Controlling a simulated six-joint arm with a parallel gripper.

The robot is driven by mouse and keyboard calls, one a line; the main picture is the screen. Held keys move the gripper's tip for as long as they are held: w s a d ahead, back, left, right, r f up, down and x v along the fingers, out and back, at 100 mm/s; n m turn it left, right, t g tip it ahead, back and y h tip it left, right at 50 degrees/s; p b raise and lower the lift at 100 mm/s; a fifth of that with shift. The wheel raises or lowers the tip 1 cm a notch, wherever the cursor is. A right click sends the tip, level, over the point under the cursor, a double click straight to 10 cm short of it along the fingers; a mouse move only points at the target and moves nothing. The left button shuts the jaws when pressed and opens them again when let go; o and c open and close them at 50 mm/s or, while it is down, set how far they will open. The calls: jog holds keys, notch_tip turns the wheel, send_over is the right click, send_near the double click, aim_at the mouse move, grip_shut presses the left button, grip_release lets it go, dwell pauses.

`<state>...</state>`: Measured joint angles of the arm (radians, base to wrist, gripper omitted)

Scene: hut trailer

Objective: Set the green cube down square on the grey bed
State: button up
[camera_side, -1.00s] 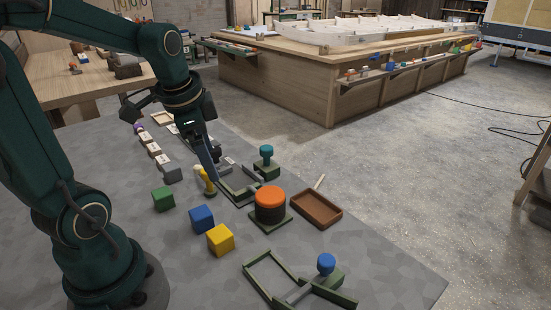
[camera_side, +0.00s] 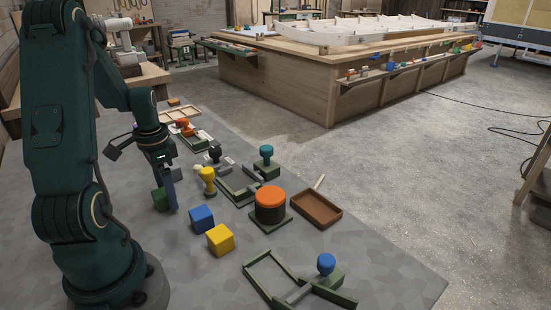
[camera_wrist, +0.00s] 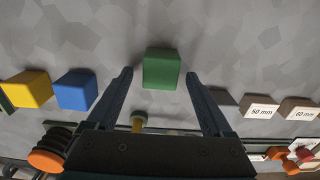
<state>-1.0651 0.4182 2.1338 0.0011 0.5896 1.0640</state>
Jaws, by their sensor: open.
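The green cube (camera_side: 159,201) rests on the grey patterned work surface (camera_side: 200,280), partly hidden by my gripper in the side view. In the wrist view the green cube (camera_wrist: 161,69) lies between the lines of the two fingers, level with and just beyond their tips. My gripper (camera_wrist: 159,74) is open and empty, with a gap on each side of the cube. In the side view my gripper (camera_side: 169,207) points down at the cube. I cannot tell whether the grey surface itself is the grey bed.
A blue cube (camera_side: 202,218) and a yellow cube (camera_side: 220,239) stand close by. A yellow knobbed piece (camera_side: 208,181), an orange-topped cylinder (camera_side: 270,203) and a brown tray (camera_side: 316,209) lie farther right. Blocks marked 50 mm (camera_wrist: 259,107) and 60 mm (camera_wrist: 299,109) sit nearby. The front surface is clear.

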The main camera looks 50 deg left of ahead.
jog(key=shift+f, duration=0.15)
grip_shut()
